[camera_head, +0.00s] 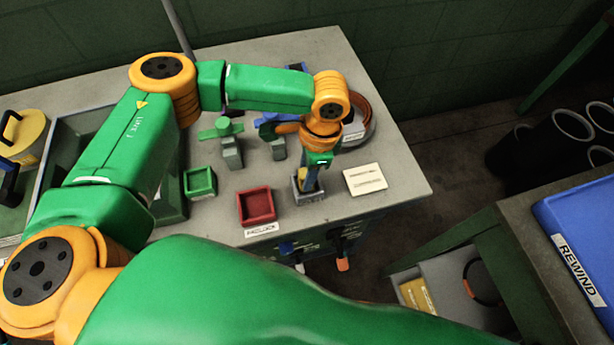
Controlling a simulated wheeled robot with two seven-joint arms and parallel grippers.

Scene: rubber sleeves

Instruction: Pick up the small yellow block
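My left gripper (309,184) points down into a small grey bin (312,196) near the front edge of the grey table. A small patch of yellow (302,174) shows beside the fingers at the bin; it may be the small yellow block, but it is mostly hidden. The fingers are small and partly covered by the wrist, so I cannot tell whether they are open, shut or touching the block. My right gripper is out of view; only a large green arm link crosses the bottom of the picture.
A red bin (257,206) and a green bin (200,182) stand left of the grey bin. A white card (365,179) lies to its right. Green and blue clamp-like tools (229,150) stand behind. A blue container (585,235) sits on another table at right.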

